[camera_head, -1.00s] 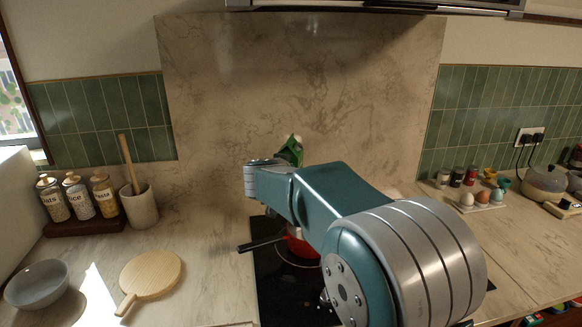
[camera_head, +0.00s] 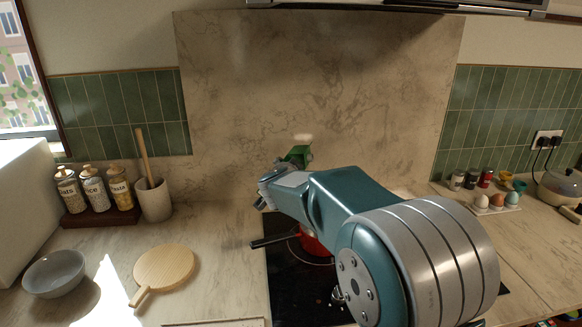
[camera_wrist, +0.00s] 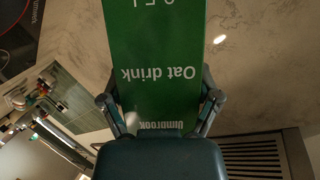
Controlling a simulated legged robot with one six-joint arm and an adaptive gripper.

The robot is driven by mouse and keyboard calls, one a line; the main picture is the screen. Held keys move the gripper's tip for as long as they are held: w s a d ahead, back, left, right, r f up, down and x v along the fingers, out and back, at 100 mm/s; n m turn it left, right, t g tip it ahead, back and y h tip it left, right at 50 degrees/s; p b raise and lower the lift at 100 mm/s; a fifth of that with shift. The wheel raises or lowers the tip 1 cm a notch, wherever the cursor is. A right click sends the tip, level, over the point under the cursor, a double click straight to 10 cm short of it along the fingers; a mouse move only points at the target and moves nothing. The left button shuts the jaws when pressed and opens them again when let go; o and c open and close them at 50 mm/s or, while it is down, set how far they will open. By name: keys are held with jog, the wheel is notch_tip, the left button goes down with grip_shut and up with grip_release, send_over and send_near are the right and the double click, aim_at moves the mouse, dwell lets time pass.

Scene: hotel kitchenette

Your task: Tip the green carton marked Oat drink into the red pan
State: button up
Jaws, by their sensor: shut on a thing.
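The green carton (camera_wrist: 157,100) fills the middle of the wrist view, its white "Oat drink" lettering upside down there. My gripper (camera_wrist: 160,98) is shut on it, one finger along each side. In the head view only a small green part of the carton (camera_head: 299,154) shows above my wrist, with a pale patch above it; its opening cannot be made out. The red pan (camera_head: 313,243) sits on the hob below and to the right of the carton in the picture, largely hidden by my arm. Its dark handle (camera_head: 274,240) points left. I cannot see any liquid.
The black hob (camera_head: 290,290) lies under my arm. A round wooden board (camera_head: 166,267) and grey bowl (camera_head: 54,273) are on the left counter, with labelled jars (camera_head: 95,192) and a utensil crock (camera_head: 154,200) behind. Eggs on a tray (camera_head: 496,204) and small shakers stand right.

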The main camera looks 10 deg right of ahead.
jog(key=shift+m, duration=0.3)
jog(key=shift+a+f, duration=0.15)
jog(key=shift+f, duration=2.4)
jog(key=shift+w+a+f+m+t+y, duration=0.15)
jog(key=shift+f+m+t+y, duration=0.2)
jog(key=shift+m, duration=0.25)
jog(key=shift+a+f+m+t+y, duration=0.1)
jog(key=shift+f+m+t+y, duration=0.15)
jog(key=shift+f+m+t, duration=0.5)
jog(key=shift+f+m+y, duration=0.3)
jog(key=shift+m, duration=0.55)
jog(key=shift+r+m+t, duration=0.3)
jog(key=shift+r+m, duration=0.05)
jog(key=shift+m, duration=0.05)
